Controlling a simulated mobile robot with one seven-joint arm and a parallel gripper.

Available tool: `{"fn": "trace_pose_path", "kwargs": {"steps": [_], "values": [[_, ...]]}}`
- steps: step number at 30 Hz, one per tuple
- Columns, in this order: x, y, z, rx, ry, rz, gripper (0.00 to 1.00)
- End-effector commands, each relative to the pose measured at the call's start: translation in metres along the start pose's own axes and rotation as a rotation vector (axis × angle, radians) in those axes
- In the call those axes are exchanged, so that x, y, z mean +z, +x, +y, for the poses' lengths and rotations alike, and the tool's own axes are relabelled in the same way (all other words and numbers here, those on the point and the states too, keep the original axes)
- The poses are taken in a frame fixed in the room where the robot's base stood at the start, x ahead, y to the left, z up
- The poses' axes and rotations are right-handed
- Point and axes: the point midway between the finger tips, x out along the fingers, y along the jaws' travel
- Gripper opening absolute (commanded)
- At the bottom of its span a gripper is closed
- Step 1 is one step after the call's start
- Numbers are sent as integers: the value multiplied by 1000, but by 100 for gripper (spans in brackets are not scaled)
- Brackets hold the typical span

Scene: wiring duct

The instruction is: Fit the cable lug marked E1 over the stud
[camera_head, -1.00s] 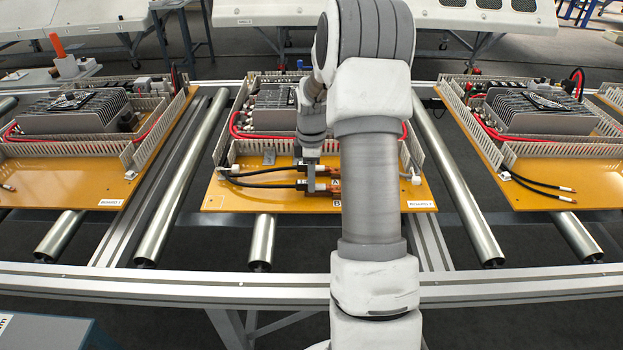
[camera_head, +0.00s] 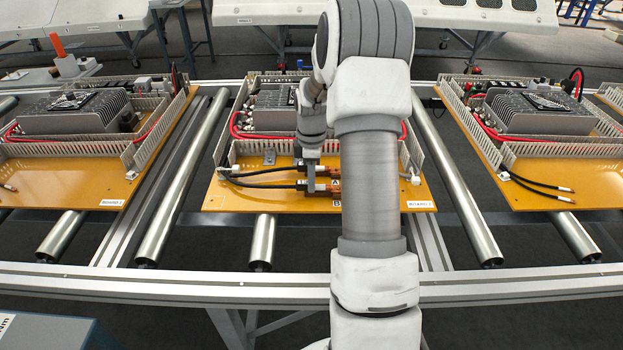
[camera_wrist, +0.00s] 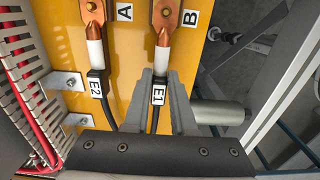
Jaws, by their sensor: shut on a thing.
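The lug marked E1 (camera_wrist: 163,36) is copper with a white sleeve and an E1 tag, on a black cable in the wrist view. My gripper (camera_wrist: 158,84) is shut on the E1 cable around the tag, below the white sleeve. In the head view my gripper (camera_head: 311,188) is low over the middle board, and my arm hides part of it.
A second lug marked E2 (camera_wrist: 95,50) lies to the left, by the letter A. A slotted grey duct (camera_wrist: 22,85) with red cable runs along the left. The yellow board (camera_head: 240,195) rests on rollers. Similar boards stand on both sides.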

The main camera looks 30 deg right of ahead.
Motion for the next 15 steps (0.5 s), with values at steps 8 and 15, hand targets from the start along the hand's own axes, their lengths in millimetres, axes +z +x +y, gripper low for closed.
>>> {"fn": "trace_pose_path", "kwargs": {"steps": [8,15], "values": [[0,3,0,0,0,0,0],[0,2,0,0,0,0,59]]}}
